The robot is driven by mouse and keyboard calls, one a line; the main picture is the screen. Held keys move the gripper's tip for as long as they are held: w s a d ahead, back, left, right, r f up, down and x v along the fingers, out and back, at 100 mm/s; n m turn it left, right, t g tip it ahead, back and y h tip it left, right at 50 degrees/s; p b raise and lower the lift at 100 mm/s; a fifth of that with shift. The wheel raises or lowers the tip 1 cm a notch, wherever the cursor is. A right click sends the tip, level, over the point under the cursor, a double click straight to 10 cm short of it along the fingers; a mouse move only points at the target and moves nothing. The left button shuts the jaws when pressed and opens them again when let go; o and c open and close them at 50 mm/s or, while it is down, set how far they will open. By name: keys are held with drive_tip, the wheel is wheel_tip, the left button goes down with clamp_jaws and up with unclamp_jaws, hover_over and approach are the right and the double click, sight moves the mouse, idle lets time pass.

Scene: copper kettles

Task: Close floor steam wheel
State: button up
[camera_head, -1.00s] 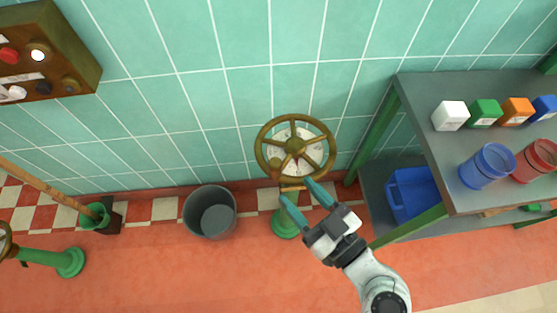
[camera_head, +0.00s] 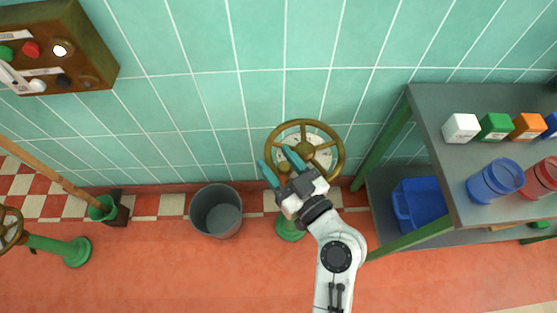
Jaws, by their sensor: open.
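The floor steam wheel (camera_head: 331,134) is a brass-coloured handwheel with spokes and a pale disc behind them. It stands on a green floor pedestal (camera_head: 289,230) in front of the tiled wall. My gripper (camera_head: 276,162) is open and empty, with two teal fingers pointing up and left. The fingers lie over the wheel's left part in the picture. I cannot tell whether they touch the rim. My gripper hides the wheel's lower left part and some of the pedestal.
A grey bucket (camera_head: 216,211) stands left of the pedestal. A grey shelf table (camera_head: 437,108) with small boxes, jars and a blue bin (camera_head: 417,203) stands to the right. A control box (camera_head: 60,45) hangs at upper left. Another green valve (camera_head: 62,247) stands at far left.

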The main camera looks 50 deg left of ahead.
clamp_jaws()
idle(0.3)
drive_tip(key=shift+w+f, duration=0.1)
